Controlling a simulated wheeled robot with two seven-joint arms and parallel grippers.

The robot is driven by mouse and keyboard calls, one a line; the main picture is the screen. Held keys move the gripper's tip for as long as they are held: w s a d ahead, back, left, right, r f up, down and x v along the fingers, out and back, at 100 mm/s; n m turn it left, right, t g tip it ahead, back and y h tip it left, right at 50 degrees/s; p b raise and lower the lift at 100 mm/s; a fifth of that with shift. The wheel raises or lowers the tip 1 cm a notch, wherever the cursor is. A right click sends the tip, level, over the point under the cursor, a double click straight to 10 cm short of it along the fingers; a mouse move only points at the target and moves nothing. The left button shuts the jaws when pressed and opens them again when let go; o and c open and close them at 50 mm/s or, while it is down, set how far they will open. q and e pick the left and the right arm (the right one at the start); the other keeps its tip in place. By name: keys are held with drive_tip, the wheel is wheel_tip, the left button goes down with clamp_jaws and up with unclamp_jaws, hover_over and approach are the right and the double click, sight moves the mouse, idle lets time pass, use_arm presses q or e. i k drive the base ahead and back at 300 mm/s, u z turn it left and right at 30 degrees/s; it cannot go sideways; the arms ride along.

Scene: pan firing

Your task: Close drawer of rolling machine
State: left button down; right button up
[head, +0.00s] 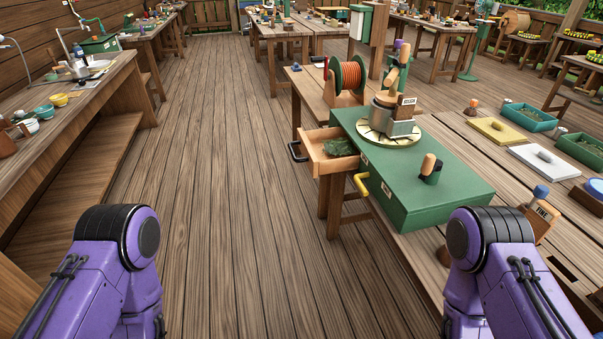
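The green rolling machine (430,192) stands on the wooden workbench at right of centre. A grooved cream disc (377,136) and a metal cylinder with a wooden-handled lever sit on its top. Its wooden drawer (325,146) sticks out open on the left side, with green leaves (340,147) inside. A dark handle (296,152) is at the drawer's outer left end. A yellow handle (361,184) projects from the machine's near left side. My two purple arms show at the lower left and lower right. Neither gripper is in view, and nothing of mine touches the drawer.
An orange cable reel (347,78) stands on a table behind the machine. Teal trays (527,117) and a yellow board (499,130) lie on the bench to the right. A long bench (100,88) lines the left wall. The plank floor (215,150) between is clear.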

sight(327, 151)
drive_tip(key=u, duration=0.45)
drive_tip(key=k, duration=0.55)
drive_tip(key=u, duration=0.55)
drive_tip(key=i, duration=0.8)
drive_tip(key=z, duration=1.1)
drive_tip(key=i, duration=0.5)
drive_tip(key=z, duration=0.55)
